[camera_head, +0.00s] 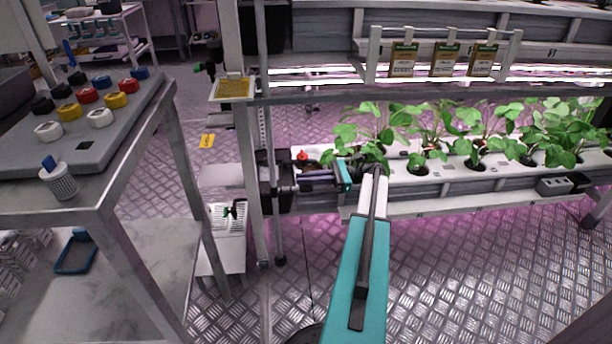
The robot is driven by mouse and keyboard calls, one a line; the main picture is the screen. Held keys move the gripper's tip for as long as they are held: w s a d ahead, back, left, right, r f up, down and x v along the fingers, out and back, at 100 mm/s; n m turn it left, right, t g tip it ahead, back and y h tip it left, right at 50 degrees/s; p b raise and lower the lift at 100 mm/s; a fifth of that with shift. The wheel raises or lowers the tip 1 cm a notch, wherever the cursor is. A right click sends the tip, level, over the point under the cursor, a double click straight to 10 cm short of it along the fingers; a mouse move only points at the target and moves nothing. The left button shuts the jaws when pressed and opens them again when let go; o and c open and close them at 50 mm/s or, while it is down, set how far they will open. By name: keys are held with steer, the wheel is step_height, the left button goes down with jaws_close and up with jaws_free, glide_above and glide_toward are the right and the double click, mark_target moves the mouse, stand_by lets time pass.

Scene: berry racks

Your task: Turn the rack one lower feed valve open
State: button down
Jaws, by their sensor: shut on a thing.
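My teal and white arm reaches up from the bottom of the head view and bends left at the wrist. My gripper (284,188) points left at the dark fittings on the rack's left post, at the height of the lower plant channel (405,178). The jaws are shut on the lower feed valve (273,182), a small dark part beside the post. My gripper hides much of it, and its handle angle cannot be made out. A small red part (302,156) shows just above my gripper, apart from the jaws.
Leafy plants fill the white channel to the right. Seed packets (444,59) hang above them. A grey table (90,195) with coloured knobs stands at left. A yellow card (235,88) sits on the post. Patterned metal floor is open below the rack.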

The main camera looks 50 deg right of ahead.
steer(key=shift+s+d, duration=0.1)
steer(key=c, duration=1.8)
jaws_free()
steer(key=shift+d, duration=0.1)
